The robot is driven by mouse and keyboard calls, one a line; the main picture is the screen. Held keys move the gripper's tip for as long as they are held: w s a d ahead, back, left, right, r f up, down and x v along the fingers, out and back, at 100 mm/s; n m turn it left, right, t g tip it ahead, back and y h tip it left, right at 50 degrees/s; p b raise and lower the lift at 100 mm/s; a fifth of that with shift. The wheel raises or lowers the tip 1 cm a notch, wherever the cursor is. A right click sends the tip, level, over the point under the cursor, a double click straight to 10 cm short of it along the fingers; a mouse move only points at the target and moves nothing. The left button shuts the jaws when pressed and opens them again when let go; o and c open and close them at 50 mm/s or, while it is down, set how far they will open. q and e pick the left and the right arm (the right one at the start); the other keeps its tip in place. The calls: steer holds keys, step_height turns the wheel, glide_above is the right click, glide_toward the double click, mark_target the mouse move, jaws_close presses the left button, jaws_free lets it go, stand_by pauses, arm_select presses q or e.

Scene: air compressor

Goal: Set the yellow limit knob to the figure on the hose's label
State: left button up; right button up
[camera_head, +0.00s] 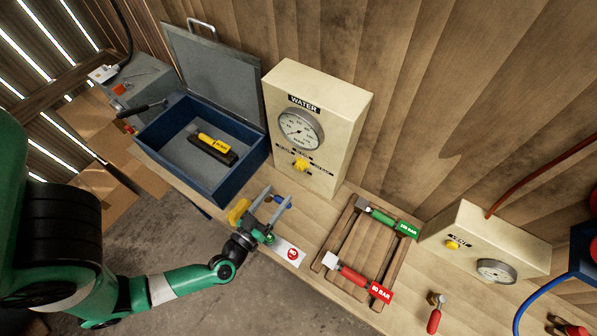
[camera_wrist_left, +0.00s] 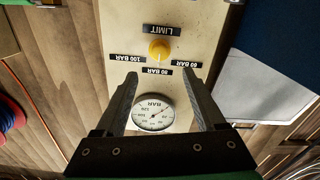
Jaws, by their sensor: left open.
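The yellow limit knob (camera_head: 301,164) is on the front of the cream WATER box (camera_head: 330,108), below a round gauge (camera_head: 300,129). In the left wrist view the knob (camera_wrist_left: 159,50) appears upside down beside a LIMIT label, with several black BAR labels around it. Its exact setting is unclear. My left gripper (camera_head: 275,203) is open and empty in front of the box, apart from the knob. A green-handled tool (camera_head: 383,218) and a red-handled tool (camera_head: 352,274) carry BAR labels; the red one appears to read 80. No hose label is clearly identifiable.
An open blue case (camera_head: 176,181) left of the WATER box holds a yellow-and-black tool (camera_head: 212,146). The labelled tools lie on a wooden rack (camera_head: 324,247). A second cream box (camera_head: 500,232) with a gauge stands at right. A white card (camera_head: 290,252) lies near the gripper.

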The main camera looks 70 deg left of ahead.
mark_target(298, 168)
arm_select(q)
steer(key=b+x, duration=0.2)
steer(key=x, duration=0.9)
steer(key=shift+c, duration=0.4)
jaws_close()
